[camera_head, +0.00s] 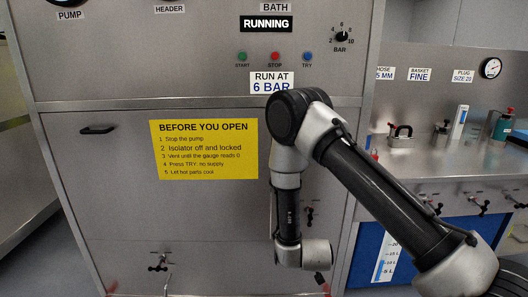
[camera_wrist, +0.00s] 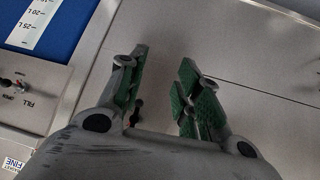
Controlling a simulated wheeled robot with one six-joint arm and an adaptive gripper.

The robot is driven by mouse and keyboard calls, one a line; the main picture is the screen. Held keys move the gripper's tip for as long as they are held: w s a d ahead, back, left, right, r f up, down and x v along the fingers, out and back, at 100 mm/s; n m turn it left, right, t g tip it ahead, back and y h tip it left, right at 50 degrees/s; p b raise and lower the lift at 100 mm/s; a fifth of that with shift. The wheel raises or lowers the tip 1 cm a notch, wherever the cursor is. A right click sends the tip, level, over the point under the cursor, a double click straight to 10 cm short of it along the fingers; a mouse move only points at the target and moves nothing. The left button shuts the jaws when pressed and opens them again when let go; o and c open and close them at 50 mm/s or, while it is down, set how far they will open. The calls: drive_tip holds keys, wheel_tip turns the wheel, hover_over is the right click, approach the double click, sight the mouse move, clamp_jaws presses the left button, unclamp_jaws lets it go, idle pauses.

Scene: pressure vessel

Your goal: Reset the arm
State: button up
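My arm (camera_head: 360,170) reaches in from the lower right of the head view, bends at a raised elbow and hangs down in front of the steel cabinet (camera_head: 90,190). Its wrist (camera_head: 302,254) is low, near the bottom edge, and the fingers cannot be made out clearly there. In the wrist view my gripper (camera_wrist: 164,58) shows two fingers with green pads, set apart with nothing between them. Bare steel panel lies beyond the fingertips.
The cabinet carries a yellow notice (camera_head: 204,149), a RUNNING display (camera_head: 266,23), three buttons and a BAR knob (camera_head: 341,37). A low valve (camera_head: 158,262) sticks out at left. At right is a counter (camera_head: 450,160) with taps, bottles and a blue panel (camera_head: 368,250) below.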

drive_tip(key=s+a+r+n+g+y, duration=0.25)
drive_tip(key=s+g, duration=0.35)
drive_tip(key=s, duration=0.3)
drive_tip(key=s+d+r, duration=0.6)
drive_tip(key=d+r, duration=0.1)
drive_tip(key=r, duration=0.7)
drive_tip(key=s+d+r+m+t, duration=0.1)
drive_tip(key=s+d+r, duration=0.5)
drive_tip(key=r, duration=0.7)
drive_tip(key=s+d+r+t+h, duration=0.1)
drive_tip(key=s+d+r, duration=0.5)
drive_tip(key=r, duration=0.8)
drive_tip(key=shift+s+d+r, duration=0.3)
drive_tip(key=shift+s+d, duration=0.1)
drive_tip(key=shift+d, duration=0.4)
